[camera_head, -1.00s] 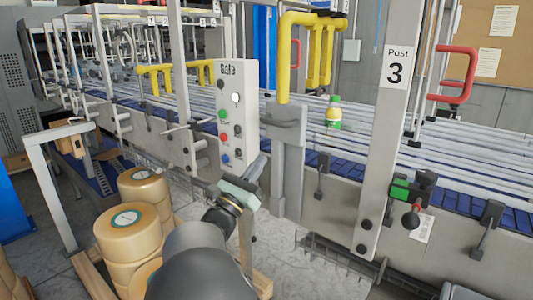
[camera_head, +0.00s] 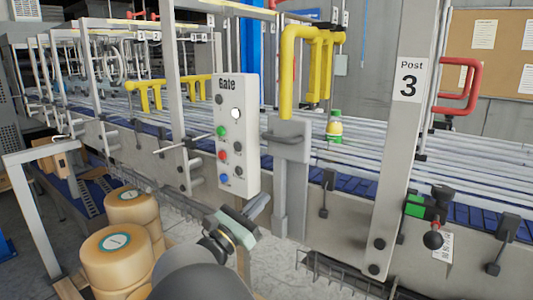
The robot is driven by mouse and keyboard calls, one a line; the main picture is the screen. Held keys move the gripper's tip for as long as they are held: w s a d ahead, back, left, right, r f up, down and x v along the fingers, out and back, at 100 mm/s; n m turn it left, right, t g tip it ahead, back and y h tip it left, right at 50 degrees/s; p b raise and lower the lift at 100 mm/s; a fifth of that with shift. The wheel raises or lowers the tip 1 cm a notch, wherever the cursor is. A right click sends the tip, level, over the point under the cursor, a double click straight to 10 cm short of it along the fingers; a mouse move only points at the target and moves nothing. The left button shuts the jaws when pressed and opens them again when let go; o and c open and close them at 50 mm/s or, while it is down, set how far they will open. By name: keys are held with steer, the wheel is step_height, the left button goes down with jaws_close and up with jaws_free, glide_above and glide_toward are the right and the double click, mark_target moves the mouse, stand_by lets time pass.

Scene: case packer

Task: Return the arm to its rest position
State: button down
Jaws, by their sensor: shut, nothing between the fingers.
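My gripper (camera_head: 258,205) shows in the head view at lower centre, at the end of my dark arm. It is shut, with nothing visible held in it. It is in front of the lower part of the white Gate panel (camera_head: 237,130), which carries several coloured buttons. From this angle I cannot tell how far the fingertips are from the panel. The gripper's far tip is partly seen against the machine's grey side.
The conveyor (camera_head: 360,185) runs behind the panel, with a green-capped bottle (camera_head: 334,128) on it. Stacked tan rolls (camera_head: 115,255) stand lower left. A yellow frame (camera_head: 287,80) stands behind the panel.

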steer(key=s+d+f+m+g+y, duration=0.1)
steer(key=s+d+f+m+g, duration=0.35)
steer(key=d, duration=0.25)
steer(key=s+d+f+m+g+y, duration=0.2)
steer(key=s+d+f+m+g, duration=0.25)
steer(key=d, duration=0.35)
steer(key=s+d+f+m+g+y, duration=0.1)
steer(key=s+d+f+m+g, duration=0.3)
steer(key=d, duration=0.3)
steer(key=s+a+f+m+g+y, duration=0.1)
steer(key=s+a+f+m+y, duration=0.1)
steer(key=s+m+y, duration=0.4)
steer(key=s+a+f+m+g+y, duration=0.2)
steer(key=s+m+y, duration=0.4)
steer(key=s, duration=0.6)
steer(key=shift+a+f+m, duration=0.4)
steer(key=shift+a+f, duration=0.15)
steer(key=shift+a, duration=0.45)
steer(key=shift+s+d, duration=0.1)
